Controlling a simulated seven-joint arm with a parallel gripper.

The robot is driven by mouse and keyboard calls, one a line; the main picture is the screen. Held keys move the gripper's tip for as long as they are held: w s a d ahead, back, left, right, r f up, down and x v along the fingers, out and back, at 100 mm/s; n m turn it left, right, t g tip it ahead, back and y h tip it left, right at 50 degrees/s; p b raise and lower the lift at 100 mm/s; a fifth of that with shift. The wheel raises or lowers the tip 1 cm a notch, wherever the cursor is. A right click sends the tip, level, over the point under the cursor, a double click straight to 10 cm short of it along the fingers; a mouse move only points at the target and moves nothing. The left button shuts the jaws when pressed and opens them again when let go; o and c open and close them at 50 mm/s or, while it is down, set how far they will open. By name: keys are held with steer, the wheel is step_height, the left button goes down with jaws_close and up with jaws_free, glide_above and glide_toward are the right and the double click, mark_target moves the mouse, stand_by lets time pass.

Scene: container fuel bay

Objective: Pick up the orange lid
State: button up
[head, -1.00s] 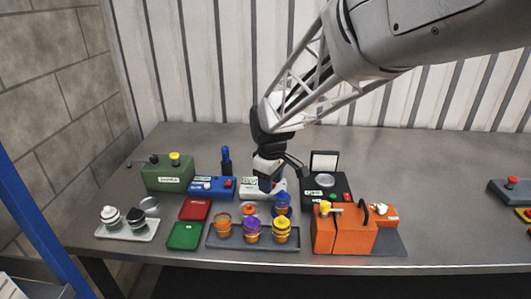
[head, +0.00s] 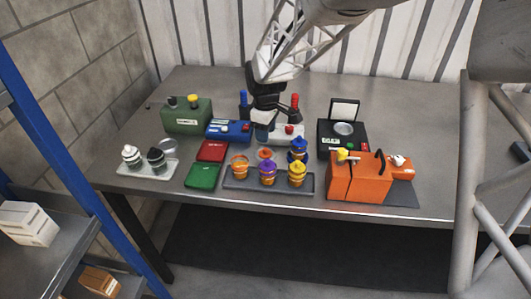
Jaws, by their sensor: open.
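The orange lid (head: 264,154) is a small disc with a knob, at the back edge of the dark grey tray (head: 232,184). An orange jar (head: 239,167) without a visible lid stands to its left on the tray. A purple-lidded jar (head: 267,174) is just in front of the lid, and a yellow-lidded jar (head: 297,174) is to the right. A blue-lidded jar (head: 298,150) stands behind the yellow one. My gripper (head: 264,137) is open and points down behind the orange lid, apart from it. It partly hides a white device (head: 290,134).
Red (head: 212,150) and green (head: 203,176) boxes lie left of the tray. A blue device (head: 228,130) and a green case (head: 188,115) stand behind. An orange can (head: 360,180) and a black scale (head: 342,139) stand right.

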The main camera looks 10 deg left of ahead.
mark_target(265, 148)
steer(key=shift+f, duration=0.9)
steer(key=shift+w+f, duration=0.1)
steer(key=shift+f, duration=2.5)
jaws_close()
